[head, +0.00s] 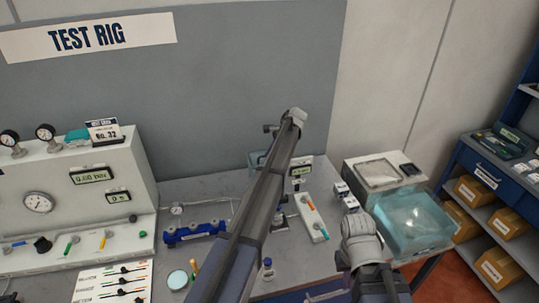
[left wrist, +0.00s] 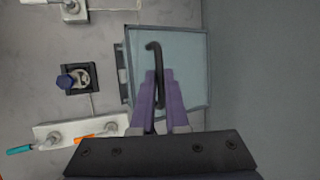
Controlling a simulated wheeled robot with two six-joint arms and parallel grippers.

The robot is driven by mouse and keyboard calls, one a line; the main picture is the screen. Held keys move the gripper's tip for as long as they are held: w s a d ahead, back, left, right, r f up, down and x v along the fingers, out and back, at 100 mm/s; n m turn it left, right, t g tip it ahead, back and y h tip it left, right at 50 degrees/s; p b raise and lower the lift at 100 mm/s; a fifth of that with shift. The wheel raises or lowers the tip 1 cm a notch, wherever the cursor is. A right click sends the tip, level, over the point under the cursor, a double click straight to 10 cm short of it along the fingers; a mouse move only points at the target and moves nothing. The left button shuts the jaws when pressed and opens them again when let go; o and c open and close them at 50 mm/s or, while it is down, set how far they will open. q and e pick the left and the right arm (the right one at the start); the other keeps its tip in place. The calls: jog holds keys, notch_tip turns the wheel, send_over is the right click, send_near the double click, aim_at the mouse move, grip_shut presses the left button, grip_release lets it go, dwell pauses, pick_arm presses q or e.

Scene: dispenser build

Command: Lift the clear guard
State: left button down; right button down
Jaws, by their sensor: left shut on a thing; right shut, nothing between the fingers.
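The clear guard (left wrist: 190,70) is a pale see-through panel with a grey frame, in the middle of the left wrist view. A dark bent handle (left wrist: 153,52) stands out in front of it. My left gripper (left wrist: 160,76) is shut on this handle, with a purple finger on either side. In the head view a part of the guard (head: 257,159) shows at the back of the bench, mostly behind my left arm. My left gripper is hidden there. My right arm shows at the lower right, but its gripper cannot be seen.
A lever block (head: 312,216) stands just right of my left arm. A blue manifold (head: 194,232) and a gauge panel (head: 75,190) are to the left. A translucent teal bin (head: 412,222) and shelving (head: 485,180) are to the right. In the wrist view a blue-topped fitting (left wrist: 72,80) sits left of the guard.

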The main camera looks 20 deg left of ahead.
pick_arm(q)
jog(key=c, duration=0.9)
grip_release()
jog(key=shift+r, duration=0.15)
jog(key=p+v, duration=0.6)
jog(key=v, duration=0.1)
jog(key=shift+d+r+p, duration=0.2)
jog(key=shift+r+p, duration=0.05)
jog(key=shift+p, duration=0.15)
jog(key=s+d+f+n+h+b, duration=0.1)
jog(key=s+d+f+b, duration=0.5)
jog(key=s, duration=0.8)
jog(key=s+d+f+n+h+b, duration=0.2)
jog(key=s+d+f+b, duration=0.5)
jog(key=s, duration=0.7)
jog(key=s+d+f+n+h+b, duration=0.1)
jog(key=s+d+f+n+b, duration=0.2)
jog(key=s+d+f+b, duration=0.4)
jog(key=shift+s+d+f+n, duration=0.1)
jog(key=shift+s+d+f, duration=0.3)
jog(key=shift+s, duration=0.9)
jog(key=shift+s+d+f+n, duration=0.1)
jog(key=shift+s+d+f, duration=0.3)
jog(key=shift+s, duration=0.95)
jog(key=shift+s+d+f+n, duration=0.15)
jog(key=shift+s+f, duration=0.45)
jog(key=shift+s, duration=0.7)
